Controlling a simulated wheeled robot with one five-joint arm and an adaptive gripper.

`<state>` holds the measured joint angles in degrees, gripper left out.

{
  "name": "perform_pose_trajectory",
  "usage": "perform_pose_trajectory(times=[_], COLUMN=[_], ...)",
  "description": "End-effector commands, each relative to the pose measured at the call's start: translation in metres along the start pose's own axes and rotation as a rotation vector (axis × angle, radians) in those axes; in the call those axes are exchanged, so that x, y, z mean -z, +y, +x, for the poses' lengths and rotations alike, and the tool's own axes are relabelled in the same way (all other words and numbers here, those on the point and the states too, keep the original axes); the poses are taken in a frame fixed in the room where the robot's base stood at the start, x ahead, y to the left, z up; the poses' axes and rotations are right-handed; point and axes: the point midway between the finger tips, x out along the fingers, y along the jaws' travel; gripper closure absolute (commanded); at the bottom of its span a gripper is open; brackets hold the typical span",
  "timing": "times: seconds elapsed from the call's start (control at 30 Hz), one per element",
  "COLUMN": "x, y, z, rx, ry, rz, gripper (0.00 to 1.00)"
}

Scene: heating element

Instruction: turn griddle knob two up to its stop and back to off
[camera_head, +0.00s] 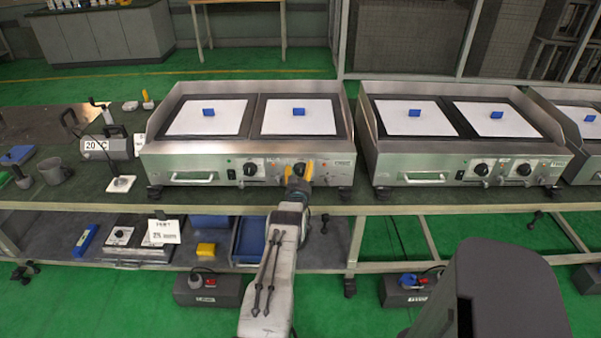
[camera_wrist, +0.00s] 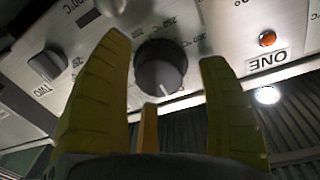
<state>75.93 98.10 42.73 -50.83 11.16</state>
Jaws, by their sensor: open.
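The left griddle (camera_head: 165,150) stands on the bench with a steel front panel that carries dark knobs. My gripper (camera_head: 297,173) is at the right part of this panel, its yellow fingers apart. In the wrist view my gripper (camera_wrist: 164,50) is open, with one finger on each side of a round black knob (camera_wrist: 160,67). Gaps show between knob and fingers. The knob's white pointer line points down and slightly right in that view. Temperature marks ring it.
A grey control (camera_wrist: 48,63) and an orange lamp (camera_wrist: 267,38) lie either side of the fingers. A second griddle (camera_head: 410,165) stands to the right. A cylinder marked 20°C (camera_head: 106,147) and a mug (camera_head: 54,171) are on the left bench. A lower shelf holds bins.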

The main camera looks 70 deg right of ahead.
Motion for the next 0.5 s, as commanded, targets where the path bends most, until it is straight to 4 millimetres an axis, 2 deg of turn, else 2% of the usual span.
perform_pose_trajectory(times=[0.23,0.5], x=[-0.0002,-0.0002], y=[0.0,0.0], z=[0.0,-0.0001], rx=[0.0,0.0], ry=[0.0,0.0], rz=[0.0,0.0], gripper=[0.3,0.54])
